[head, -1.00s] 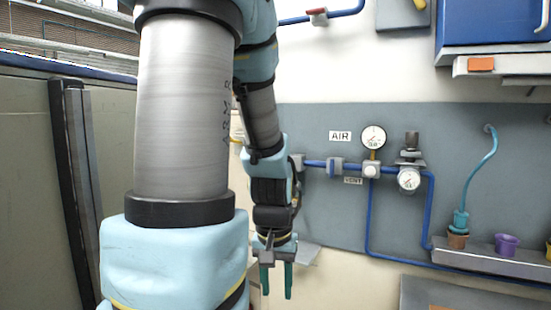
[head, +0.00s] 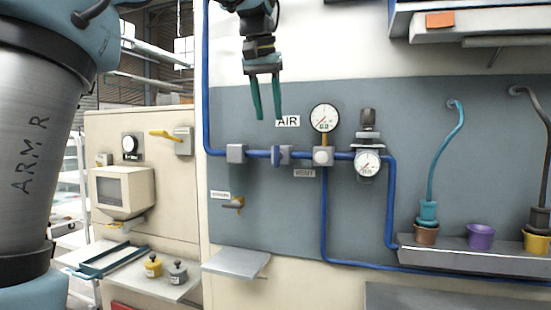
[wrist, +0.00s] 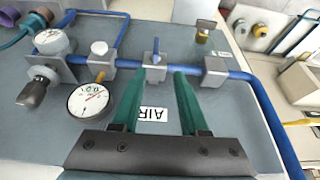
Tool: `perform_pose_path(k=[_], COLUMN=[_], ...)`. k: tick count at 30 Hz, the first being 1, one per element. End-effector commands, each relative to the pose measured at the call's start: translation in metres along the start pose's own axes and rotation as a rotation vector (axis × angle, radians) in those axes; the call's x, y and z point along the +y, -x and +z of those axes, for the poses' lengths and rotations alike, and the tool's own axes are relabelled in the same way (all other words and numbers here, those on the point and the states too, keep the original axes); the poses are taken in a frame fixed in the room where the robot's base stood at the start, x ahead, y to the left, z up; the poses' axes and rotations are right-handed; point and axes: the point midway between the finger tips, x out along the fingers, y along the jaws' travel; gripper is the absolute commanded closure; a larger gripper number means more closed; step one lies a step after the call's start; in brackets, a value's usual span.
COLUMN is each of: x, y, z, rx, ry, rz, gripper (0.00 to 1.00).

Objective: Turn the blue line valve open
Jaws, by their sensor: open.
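The handle looks upright, across the pipe. In the wrist view the valve (wrist: 155,60) lies just beyond the fingertips, between their lines. My gripper (head: 267,117) points down, with two green fingers apart and nothing between them. It hangs above the pipe beside the AIR label, apart from the valve. The fingers also show in the wrist view (wrist: 160,73).
A pressure gauge (head: 325,117) stands right of the AIR label, with a regulator and second gauge (head: 367,162) farther right. A small brass valve (head: 234,203) and a grey shelf (head: 236,263) are below left. Cups and hoses stand on a ledge (head: 470,256) at right.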

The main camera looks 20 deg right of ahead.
Motion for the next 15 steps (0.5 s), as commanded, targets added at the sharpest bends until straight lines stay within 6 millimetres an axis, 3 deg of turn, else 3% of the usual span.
perform_pose_path(k=[5, 15], x=[0.006, 0.006], y=[-0.006, -0.066], z=[-0.001, -0.002], rx=[0.001, 0.001], ry=[-0.010, -0.009], rz=[0.004, 0.003], gripper=[0.56, 0.56])
